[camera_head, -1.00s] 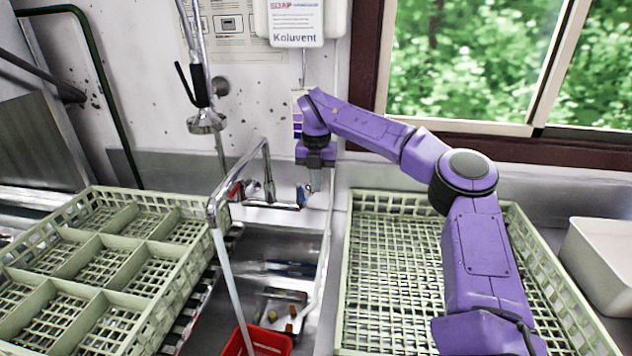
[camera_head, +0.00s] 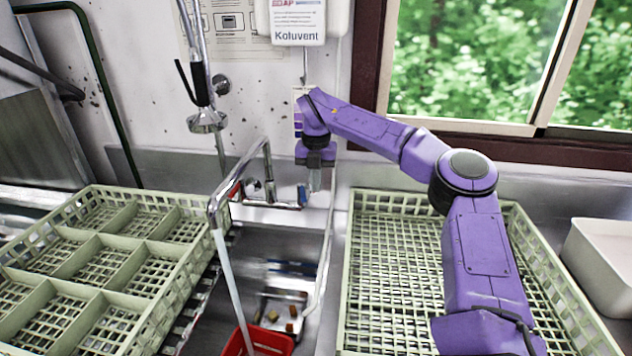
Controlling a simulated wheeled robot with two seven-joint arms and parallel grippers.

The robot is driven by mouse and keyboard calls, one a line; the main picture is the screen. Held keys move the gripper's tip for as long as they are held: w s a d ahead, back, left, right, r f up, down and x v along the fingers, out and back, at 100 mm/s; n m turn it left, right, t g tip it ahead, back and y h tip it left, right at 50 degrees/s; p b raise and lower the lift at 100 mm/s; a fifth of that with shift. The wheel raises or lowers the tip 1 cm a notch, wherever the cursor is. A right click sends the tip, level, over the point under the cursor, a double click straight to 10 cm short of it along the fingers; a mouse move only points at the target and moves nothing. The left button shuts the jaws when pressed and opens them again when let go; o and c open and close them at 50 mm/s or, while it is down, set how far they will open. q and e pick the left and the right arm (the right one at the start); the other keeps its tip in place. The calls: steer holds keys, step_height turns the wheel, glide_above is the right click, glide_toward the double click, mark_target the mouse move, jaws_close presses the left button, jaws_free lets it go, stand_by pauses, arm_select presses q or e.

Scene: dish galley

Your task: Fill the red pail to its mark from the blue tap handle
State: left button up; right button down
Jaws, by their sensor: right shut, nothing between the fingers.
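The red pail (camera_head: 272,342) stands in the sink at the bottom of the view, cut off by the frame edge. A pale stream of water (camera_head: 231,290) runs from the tap spout (camera_head: 213,212) down into it. The water level and the mark cannot be made out. The blue tap handle (camera_head: 302,196) is at the right end of the tap body. A red handle (camera_head: 235,190) is at the left end. My right gripper (camera_head: 315,188) points down just right of the blue handle, shut and empty; whether it touches the handle is unclear. My left gripper is out of view.
A pale green compartment rack (camera_head: 98,240) stands left of the sink. Another green rack (camera_head: 385,215) lies under my right arm. A small metal tray (camera_head: 283,296) with several brown bits lies in the sink. A spray head (camera_head: 207,122) hangs above. A white tub (camera_head: 603,250) is far right.

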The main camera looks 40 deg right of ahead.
steer(key=shift+f, duration=0.15)
stand_by(0.4)
step_height(320, 180, down, 4)
steer(key=b, duration=0.3)
stand_by(6.9)
